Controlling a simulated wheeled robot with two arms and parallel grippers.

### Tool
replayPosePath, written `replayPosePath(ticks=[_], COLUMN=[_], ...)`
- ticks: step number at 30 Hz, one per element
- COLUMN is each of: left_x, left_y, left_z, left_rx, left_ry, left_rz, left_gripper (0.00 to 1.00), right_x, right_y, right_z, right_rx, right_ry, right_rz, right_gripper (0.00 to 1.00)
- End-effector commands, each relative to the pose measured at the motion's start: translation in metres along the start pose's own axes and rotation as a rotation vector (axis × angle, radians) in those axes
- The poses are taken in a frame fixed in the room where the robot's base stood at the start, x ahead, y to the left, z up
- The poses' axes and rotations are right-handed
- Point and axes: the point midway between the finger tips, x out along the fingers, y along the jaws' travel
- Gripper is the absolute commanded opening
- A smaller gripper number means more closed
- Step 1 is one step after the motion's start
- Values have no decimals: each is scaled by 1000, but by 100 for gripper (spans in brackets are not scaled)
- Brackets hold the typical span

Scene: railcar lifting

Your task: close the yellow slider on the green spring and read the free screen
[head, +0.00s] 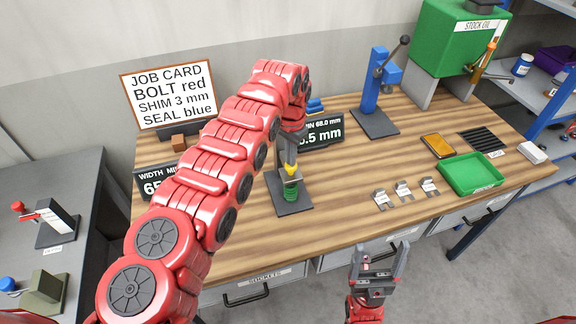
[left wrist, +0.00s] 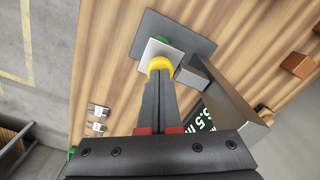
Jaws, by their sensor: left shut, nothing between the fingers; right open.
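The yellow slider (head: 291,171) sits above the green spring (head: 291,189) on a dark gauge base plate (head: 293,208). My left gripper (head: 290,162) is shut and empty, its tips pointing down at the top of the slider. In the left wrist view the fingertips (left wrist: 160,80) meet or nearly meet the yellow slider (left wrist: 160,64); I cannot tell if they touch. A bit of green spring (left wrist: 162,39) shows beyond. The screen (head: 322,132) behind reads "…IN 68.0 mm" and "….5 mm", its left part hidden by my arm. My right gripper (head: 375,268) is open and empty before the bench.
A second screen (head: 150,182), reading "WIDTH MI…" and "65…", is partly hidden by my left arm. A job card (head: 170,93) stands behind. Metal clips (head: 404,190), a green tray (head: 470,174) and a blue press (head: 376,95) are to the right. Bench front centre is clear.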

Motion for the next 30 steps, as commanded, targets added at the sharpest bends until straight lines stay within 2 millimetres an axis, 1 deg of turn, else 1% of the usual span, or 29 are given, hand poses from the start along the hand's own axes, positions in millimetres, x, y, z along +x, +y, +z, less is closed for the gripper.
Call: replayPosePath(ticks=[1,30], left_x=[3,38], left_y=[0,0], left_z=[0,0], left_rx=[0,0], left_ry=[-1,-2], left_rz=[0,1], left_gripper=[0,0], right_x=[-2,-22], right_y=[0,-1], right_z=[0,4], right_rx=[0,0], right_ry=[0,0], right_rz=[0,0], right_gripper=[83,83])
